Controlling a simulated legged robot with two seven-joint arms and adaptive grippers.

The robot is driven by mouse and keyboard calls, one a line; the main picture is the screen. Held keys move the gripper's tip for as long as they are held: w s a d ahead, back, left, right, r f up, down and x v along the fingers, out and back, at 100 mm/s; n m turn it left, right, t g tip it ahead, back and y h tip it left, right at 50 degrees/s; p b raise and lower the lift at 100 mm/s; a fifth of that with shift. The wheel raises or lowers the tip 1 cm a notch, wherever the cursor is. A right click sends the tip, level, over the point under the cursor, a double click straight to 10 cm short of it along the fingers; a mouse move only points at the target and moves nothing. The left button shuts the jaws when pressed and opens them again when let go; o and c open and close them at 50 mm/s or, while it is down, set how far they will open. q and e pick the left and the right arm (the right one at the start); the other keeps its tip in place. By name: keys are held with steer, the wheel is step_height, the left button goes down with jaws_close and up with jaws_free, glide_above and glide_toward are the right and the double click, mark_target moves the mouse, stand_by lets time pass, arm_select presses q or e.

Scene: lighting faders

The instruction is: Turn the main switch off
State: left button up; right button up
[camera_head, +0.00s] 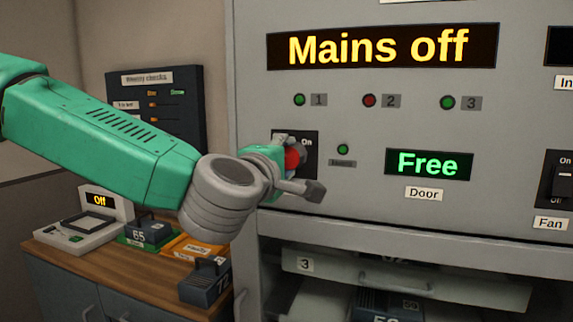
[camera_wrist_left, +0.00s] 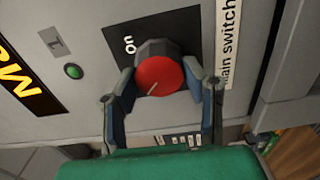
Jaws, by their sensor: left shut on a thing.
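The main switch is a red rotary knob (camera_wrist_left: 160,76) with a dark collar on a black plate (camera_wrist_left: 112,36) marked "On". In the head view the red knob (camera_head: 292,159) is partly hidden by my gripper. My left gripper (camera_wrist_left: 161,90) is shut on the knob, one finger on each side. My left gripper also shows in the head view (camera_head: 297,165), at the cabinet's front. A pale line on the knob's face points away from the "On" mark. The display (camera_head: 382,47) above reads "Mains off". My right gripper is not in view.
The grey cabinet (camera_head: 530,110) has lamps 1 and 3 green and lamp 2 red. A "Free" door display (camera_head: 428,164) and a fan switch (camera_head: 563,178) are to the right. A wooden-topped bench (camera_head: 120,270) with several labelled blocks is below my arm.

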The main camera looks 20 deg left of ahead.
arm_select(q)
steer(key=shift+f, duration=0.35)
steer(key=o, duration=1.1)
steer(key=shift+w+a+r, duration=0.1)
steer(key=s, duration=0.7)
steer(key=shift+s+a, duration=0.15)
steer(key=shift+s, duration=0.05)
